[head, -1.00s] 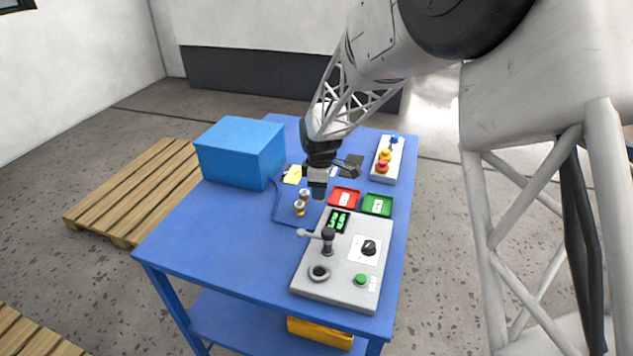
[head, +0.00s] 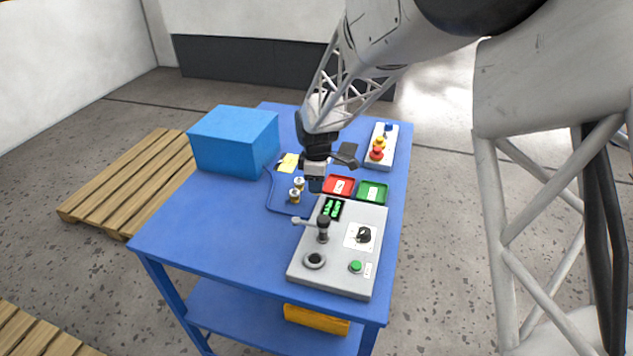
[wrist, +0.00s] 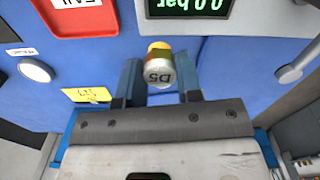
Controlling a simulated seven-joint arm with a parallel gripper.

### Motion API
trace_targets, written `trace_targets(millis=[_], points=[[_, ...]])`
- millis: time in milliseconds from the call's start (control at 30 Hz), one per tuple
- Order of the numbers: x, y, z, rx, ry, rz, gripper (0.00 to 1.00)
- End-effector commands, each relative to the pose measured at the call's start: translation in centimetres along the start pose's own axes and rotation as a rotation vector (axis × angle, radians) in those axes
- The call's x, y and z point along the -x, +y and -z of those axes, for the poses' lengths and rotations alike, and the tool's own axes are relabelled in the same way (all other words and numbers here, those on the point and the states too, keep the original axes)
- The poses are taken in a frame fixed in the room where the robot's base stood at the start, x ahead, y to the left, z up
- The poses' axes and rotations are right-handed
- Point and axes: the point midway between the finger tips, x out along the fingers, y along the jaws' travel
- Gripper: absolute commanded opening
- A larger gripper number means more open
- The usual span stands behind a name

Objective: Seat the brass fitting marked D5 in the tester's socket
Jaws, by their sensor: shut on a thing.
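The brass fitting marked D5 (wrist: 159,70) is between the fingers of my gripper (wrist: 161,80) in the wrist view, its pale marked end facing the camera. My gripper also shows in the head view (head: 316,184), shut, over the table behind the tester; the held fitting cannot be made out there. The grey tester (head: 337,272) stands at the table's front right. Its round dark socket (head: 314,260) is at the front left of its top and looks empty.
A red tray (head: 339,185) and a green tray (head: 372,192) lie behind the tester. A blue box (head: 235,140) is at the back left. The table's front left is clear.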

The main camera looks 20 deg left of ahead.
Motion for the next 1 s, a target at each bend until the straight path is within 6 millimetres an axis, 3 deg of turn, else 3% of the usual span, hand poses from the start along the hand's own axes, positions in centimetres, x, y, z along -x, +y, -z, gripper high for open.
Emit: trace_targets(millis=[267, 467, 1000], points=[[0.3, -0.6, 0.1, -0.013, 0.001, -0.002, 0.06], [1.2, -2.6, 0.4, -0.060, 0.003, -0.006, 0.06], [4.4, -13.0, 0.7, -0.306, 0.016, -0.022, 0.06]])
